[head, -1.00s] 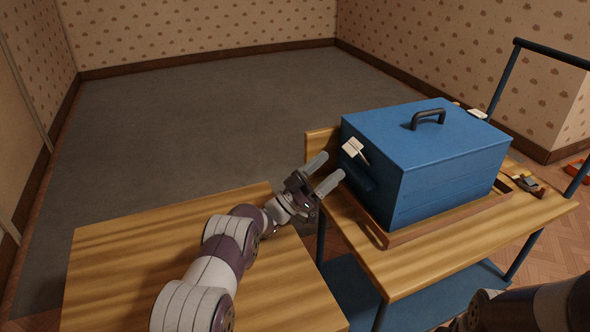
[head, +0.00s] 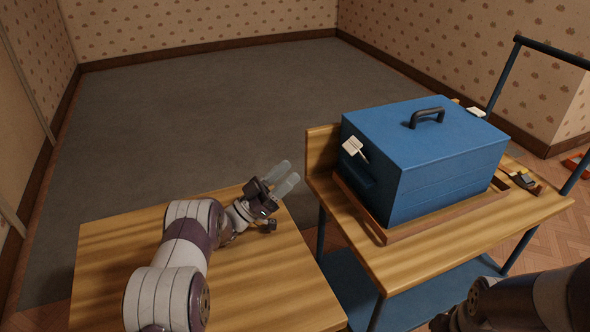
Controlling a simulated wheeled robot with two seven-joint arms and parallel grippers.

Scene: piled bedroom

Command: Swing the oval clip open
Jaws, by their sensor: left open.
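A blue box (head: 425,160) with a lid and a dark top handle (head: 427,115) sits on the trolley. A pale clip (head: 353,147) is on the box's left end near the lid edge, tilted and standing out from the wall. A second pale clip (head: 476,112) shows at the far right end, mostly hidden by the lid. I cannot tell from their shapes which is oval. My left gripper (head: 286,174) is open and empty, left of the box and apart from it. My right arm comes in at the lower right; its gripper is out of view.
The box stands on a brown tray (head: 388,237) on the wooden trolley top (head: 430,262). Small items (head: 524,180) lie right of the box. A wooden table (head: 270,285) lies under my left arm, with a gap before the trolley. A blue rail (head: 545,48) rises at right.

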